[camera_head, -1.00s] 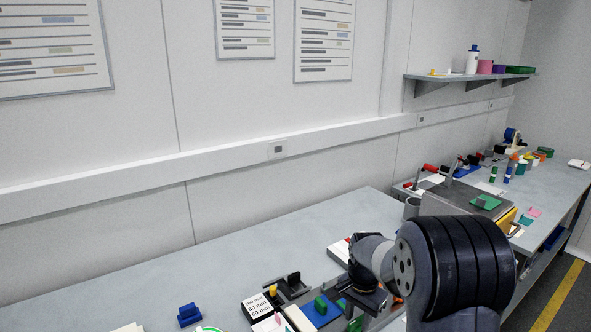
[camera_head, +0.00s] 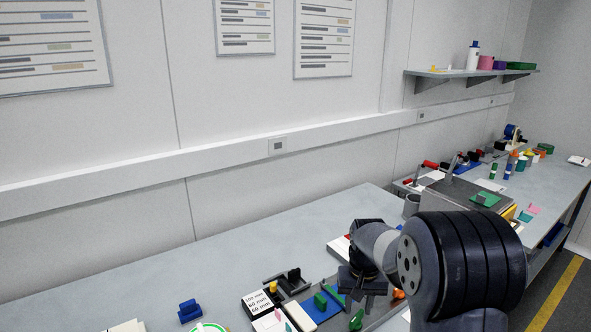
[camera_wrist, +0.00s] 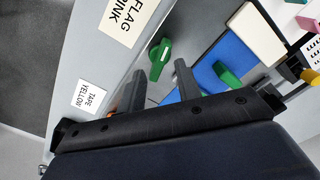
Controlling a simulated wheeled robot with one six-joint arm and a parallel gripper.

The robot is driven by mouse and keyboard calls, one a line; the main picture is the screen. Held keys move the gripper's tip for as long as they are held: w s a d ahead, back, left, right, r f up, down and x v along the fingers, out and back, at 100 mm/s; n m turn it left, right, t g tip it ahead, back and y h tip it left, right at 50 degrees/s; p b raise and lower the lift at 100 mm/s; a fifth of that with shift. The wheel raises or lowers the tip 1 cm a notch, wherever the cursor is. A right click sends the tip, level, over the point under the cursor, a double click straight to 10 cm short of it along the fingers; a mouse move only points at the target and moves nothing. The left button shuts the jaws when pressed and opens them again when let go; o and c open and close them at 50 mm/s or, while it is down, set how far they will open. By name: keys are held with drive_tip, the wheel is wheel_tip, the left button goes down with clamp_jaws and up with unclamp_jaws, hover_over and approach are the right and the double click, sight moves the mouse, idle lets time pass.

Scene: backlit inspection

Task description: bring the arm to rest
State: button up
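My gripper (camera_head: 362,304) hangs over the near part of the workbench (camera_head: 240,262), with my arm coming in from the lower right. In the wrist view my gripper (camera_wrist: 158,88) has its two fingers apart, with no object held between them. Beyond the fingertips lies a green piece (camera_wrist: 160,58). Another green piece (camera_wrist: 226,75) is on a blue mat (camera_wrist: 222,50) to the right of the fingers. In the head view the blue mat (camera_head: 322,311) is left of my gripper, and my arm hides part of the bench.
A grey plate (camera_head: 455,196) with other items stands behind my arm. The bench's back left is clear.

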wheel_tip(320, 180, up, 8)
drive_tip(key=s, duration=0.2)
drive_tip(key=shift+d+r, duration=0.25)
drive_tip(key=shift+d, duration=0.05)
drive_tip(key=shift+s, duration=0.15)
